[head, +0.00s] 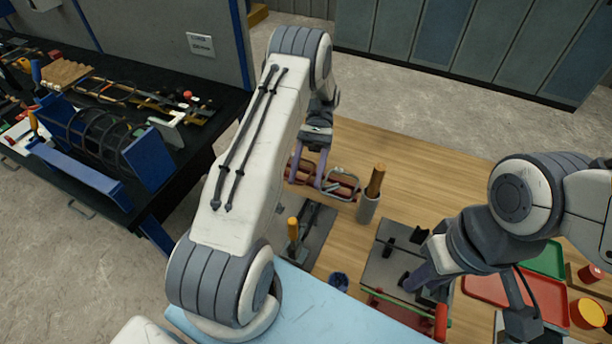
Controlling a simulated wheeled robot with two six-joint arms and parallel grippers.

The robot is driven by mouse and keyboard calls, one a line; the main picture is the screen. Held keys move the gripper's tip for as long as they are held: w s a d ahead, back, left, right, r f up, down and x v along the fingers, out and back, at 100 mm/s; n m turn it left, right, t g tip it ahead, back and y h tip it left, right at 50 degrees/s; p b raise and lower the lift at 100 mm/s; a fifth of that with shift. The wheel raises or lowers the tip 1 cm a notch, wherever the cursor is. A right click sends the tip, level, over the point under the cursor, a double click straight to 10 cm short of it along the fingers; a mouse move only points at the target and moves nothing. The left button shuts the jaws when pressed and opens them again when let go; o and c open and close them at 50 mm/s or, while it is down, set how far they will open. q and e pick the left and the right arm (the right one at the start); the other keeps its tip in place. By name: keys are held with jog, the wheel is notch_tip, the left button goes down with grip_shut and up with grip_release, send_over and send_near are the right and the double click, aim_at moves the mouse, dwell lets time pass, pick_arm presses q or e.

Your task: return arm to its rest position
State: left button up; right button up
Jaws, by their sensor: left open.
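My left arm (245,170) rises from the bottom left and bends down over the wooden table. My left gripper (309,170) has purple fingers, spread apart, above or beside a red holder with metal wire loops (345,183). Whether they touch it I cannot tell. My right arm (525,200) comes in from the right. My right gripper (425,280) points down at a dark grey plate with black blocks (382,264); its own wrist partly hides the fingers, so its opening is unclear.
A red bar (395,308) lies near the table front, with red and green trays (545,262) at right. A dark cage (95,135) sits on the black left bench. Bare wood lies behind (420,160).

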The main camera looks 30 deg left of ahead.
dwell(0.4)
pick_arm(q)
jog(key=s+d+r+m+t+y, duration=0.2)
jog(key=d+r+m+t+y, duration=0.15)
jog(key=d, duration=0.25)
jog(key=s+d+r+m+t+y, duration=0.2)
jog(key=s+d+r+t, duration=0.15)
jog(key=d, duration=0.35)
jog(key=s+d+r+m+t+h, duration=0.2)
jog(key=s+d+m+t, duration=0.3)
jog(key=s+t, duration=0.2)
jog(key=s, duration=0.2)
jog(key=shift+s+d+r, duration=0.25)
jog(key=shift+s+r, duration=0.05)
jog(key=shift+s, duration=0.1)
dwell(0.8)
